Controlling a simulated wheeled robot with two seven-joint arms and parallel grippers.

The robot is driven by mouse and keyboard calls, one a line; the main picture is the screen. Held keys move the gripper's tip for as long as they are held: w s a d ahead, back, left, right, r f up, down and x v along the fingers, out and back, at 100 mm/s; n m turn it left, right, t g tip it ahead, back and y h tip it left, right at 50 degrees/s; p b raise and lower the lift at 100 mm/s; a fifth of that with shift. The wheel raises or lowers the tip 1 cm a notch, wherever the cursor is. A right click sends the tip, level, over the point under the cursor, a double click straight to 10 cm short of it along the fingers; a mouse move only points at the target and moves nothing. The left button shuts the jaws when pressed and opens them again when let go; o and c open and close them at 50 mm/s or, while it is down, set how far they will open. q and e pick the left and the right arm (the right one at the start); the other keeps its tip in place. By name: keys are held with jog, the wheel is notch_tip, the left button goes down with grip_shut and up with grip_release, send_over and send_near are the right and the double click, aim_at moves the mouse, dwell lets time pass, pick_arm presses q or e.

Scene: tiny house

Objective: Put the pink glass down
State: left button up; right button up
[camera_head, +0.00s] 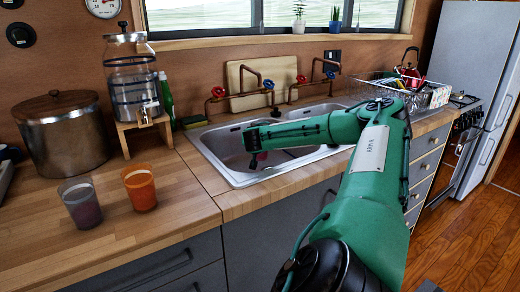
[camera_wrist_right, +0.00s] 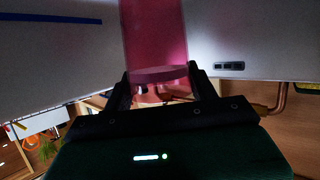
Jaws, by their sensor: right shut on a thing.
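The pink glass (camera_wrist_right: 156,40) fills the top middle of the right wrist view, between the two fingers of my right gripper (camera_wrist_right: 162,82), which is shut on it. In the head view my right arm reaches over the sink. The right gripper (camera_head: 252,140) is small and dark there, at the left part of the sink. Only a small pink patch of the glass (camera_head: 262,156) shows below it, over the left basin. Whether the glass touches the basin cannot be told. My left gripper is not in view.
The sink (camera_head: 228,172) has two basins, with red and blue taps behind. On the left counter stand an orange glass (camera_head: 139,188), a purple-grey glass (camera_head: 81,205), a large pot (camera_head: 62,135) and a drink dispenser (camera_head: 132,75). A dish rack (camera_head: 432,98) stands right.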

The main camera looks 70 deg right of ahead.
notch_tip(320, 180, down, 4)
jog(key=shift+r, duration=0.25)
jog(key=shift+f, duration=0.4)
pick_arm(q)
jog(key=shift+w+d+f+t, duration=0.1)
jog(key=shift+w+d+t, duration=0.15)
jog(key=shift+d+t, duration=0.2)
pick_arm(e)
jog(key=shift+b, duration=0.3)
jog(key=o, duration=1.5)
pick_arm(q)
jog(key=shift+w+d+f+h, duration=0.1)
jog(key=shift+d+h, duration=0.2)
